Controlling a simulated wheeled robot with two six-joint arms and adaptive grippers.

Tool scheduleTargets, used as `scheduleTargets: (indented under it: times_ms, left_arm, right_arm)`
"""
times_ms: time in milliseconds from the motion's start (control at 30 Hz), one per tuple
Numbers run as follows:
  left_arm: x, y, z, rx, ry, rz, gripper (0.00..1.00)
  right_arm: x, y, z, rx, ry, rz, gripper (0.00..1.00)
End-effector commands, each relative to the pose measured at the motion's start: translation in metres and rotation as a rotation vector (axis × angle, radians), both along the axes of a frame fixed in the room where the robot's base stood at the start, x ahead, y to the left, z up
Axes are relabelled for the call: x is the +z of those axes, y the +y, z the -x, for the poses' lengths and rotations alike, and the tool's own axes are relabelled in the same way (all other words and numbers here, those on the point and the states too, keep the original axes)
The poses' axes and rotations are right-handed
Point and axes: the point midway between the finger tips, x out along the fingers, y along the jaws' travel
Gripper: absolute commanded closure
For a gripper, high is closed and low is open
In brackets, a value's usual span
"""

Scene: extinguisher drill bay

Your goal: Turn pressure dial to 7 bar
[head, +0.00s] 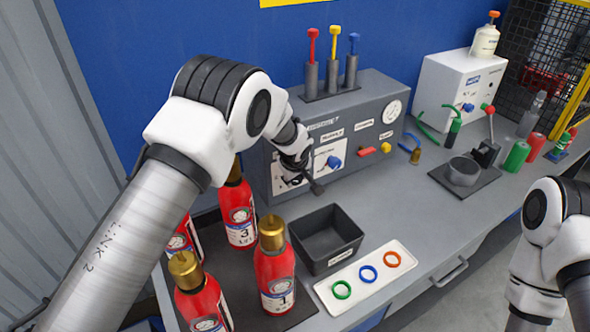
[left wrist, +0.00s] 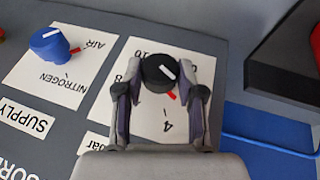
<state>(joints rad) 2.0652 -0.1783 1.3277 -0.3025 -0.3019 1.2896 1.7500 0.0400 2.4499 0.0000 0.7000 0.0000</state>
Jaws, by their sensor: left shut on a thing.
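The black pressure dial (left wrist: 160,73) sits on a white scale card (left wrist: 150,118) in the left wrist view. It has a white line on top and a red pointer aimed toward the 4, slightly to its right. The 8 and the 10 show partly; other numbers are hidden by my fingers. My left gripper (left wrist: 160,92) is shut on the dial, one finger on each side. In the head view my left gripper (head: 301,178) is at the grey panel's front and mostly covers the dial. My right gripper is out of view.
The grey panel box (head: 362,122) carries a blue supply knob (left wrist: 49,43) and a round gauge (head: 392,111). Red extinguishers (head: 274,265) stand below my left arm. An empty dark bin (head: 324,233) and a white tray of rings (head: 366,278) lie in front.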

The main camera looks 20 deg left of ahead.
Motion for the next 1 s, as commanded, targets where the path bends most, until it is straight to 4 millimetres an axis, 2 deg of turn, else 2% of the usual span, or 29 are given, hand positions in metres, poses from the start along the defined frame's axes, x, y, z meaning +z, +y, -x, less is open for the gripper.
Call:
scheduleTargets:
  times_ms: [133,300,633,1000]
  left_arm:
    - [-0.006,-0.002,-0.002,-0.001,0.067,-0.071,0.97]
    - [-0.003,-0.002,-0.003,0.000,0.145,-0.146,0.97]
    - [-0.001,-0.003,-0.003,-0.001,0.218,-0.218,0.97]
    - [-0.001,-0.003,-0.003,-0.001,0.224,-0.223,0.97]
  right_arm:
    - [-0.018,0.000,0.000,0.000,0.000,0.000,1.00]
    - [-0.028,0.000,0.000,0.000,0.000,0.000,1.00]
    - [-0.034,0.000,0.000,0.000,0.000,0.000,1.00]
    - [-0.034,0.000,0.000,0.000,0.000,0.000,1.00]
